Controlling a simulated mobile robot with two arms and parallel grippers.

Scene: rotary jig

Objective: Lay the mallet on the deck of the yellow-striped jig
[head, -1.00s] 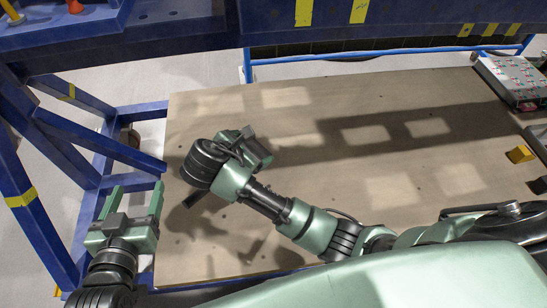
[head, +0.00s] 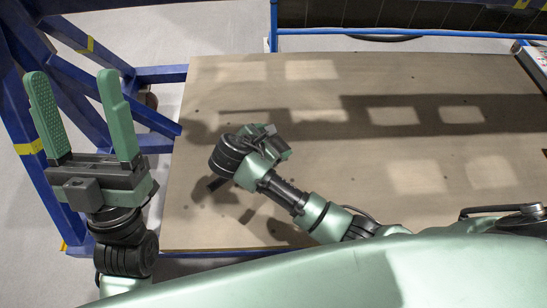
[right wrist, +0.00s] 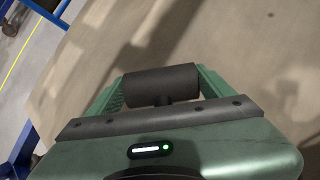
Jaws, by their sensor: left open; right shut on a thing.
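My right gripper (head: 268,140) is over the brown table in the head view. In the right wrist view, its fingers (right wrist: 162,86) are shut on the dark cylindrical head of the mallet (right wrist: 160,82), with a short neck below it. My left gripper (head: 75,78) is open and empty, fingers pointing up in the picture, in front of blue beams. A blue frame with yellow bands (head: 30,110) stands at the left.
The brown table (head: 320,210) is mostly bare, with shadows and light patches. A blue rail (head: 400,32) runs along its far side. Blue beams (head: 150,115) reach up to its left edge. Part of a box (head: 530,60) shows at the far right.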

